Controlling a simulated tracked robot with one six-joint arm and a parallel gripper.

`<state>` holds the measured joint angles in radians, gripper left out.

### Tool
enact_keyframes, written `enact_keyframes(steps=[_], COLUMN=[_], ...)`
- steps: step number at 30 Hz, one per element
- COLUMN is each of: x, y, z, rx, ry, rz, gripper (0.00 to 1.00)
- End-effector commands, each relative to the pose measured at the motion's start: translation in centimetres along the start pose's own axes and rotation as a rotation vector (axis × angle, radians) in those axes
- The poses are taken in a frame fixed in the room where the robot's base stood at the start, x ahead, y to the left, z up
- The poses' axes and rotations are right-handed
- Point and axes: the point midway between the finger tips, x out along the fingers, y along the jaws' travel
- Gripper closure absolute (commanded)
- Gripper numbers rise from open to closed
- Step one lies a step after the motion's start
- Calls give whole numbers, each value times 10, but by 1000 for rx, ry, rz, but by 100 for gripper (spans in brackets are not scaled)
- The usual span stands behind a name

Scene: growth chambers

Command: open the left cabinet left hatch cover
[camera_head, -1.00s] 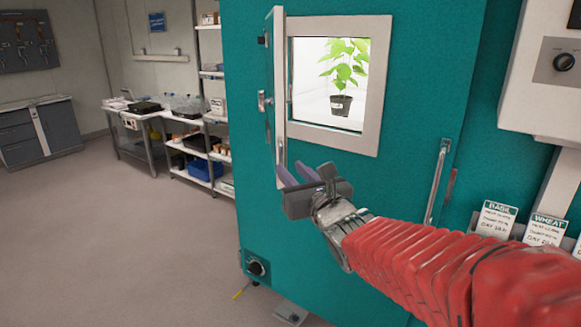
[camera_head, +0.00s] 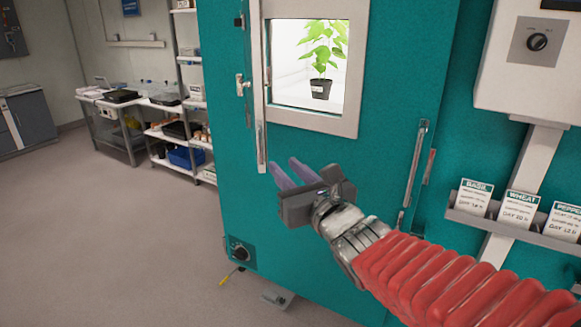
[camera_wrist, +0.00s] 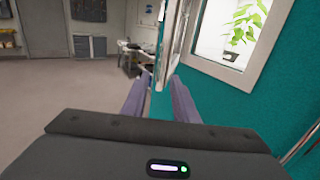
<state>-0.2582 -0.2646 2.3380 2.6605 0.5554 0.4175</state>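The teal cabinet (camera_head: 400,60) has a window framed in pale grey, with a potted plant (camera_head: 321,60) behind it. The hatch cover (camera_head: 260,100) is swung out on its left-side hinges and shows nearly edge-on, standing out from the cabinet face. It also shows in the wrist view (camera_wrist: 176,40). My gripper (camera_head: 288,173) is just below and right of the cover's lower edge in the head view. Its two purple fingers are apart with nothing between them. In the wrist view the fingers (camera_wrist: 158,98) point toward the cover; I cannot tell whether they touch it.
A vertical door handle (camera_head: 416,165) is right of my gripper. A card rack (camera_head: 520,228) and a grey control box (camera_head: 535,60) are at the right. A bench (camera_head: 130,105) and shelves stand at the back left. The floor (camera_head: 100,240) on the left is clear.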

Motion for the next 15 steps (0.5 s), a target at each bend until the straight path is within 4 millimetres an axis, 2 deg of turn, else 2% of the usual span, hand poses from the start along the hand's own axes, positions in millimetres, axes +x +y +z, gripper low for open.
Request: enact_keyframes(steps=[1, 8, 12, 15], x=[0, -3, -10, -19], y=[0, 4, 15, 26], z=[0, 2, 5, 6], rx=[0, -48, -166, -290], ry=[0, -2, -4, -4], rz=[0, 20, 70, 122], gripper=[74, 90, 100, 100])
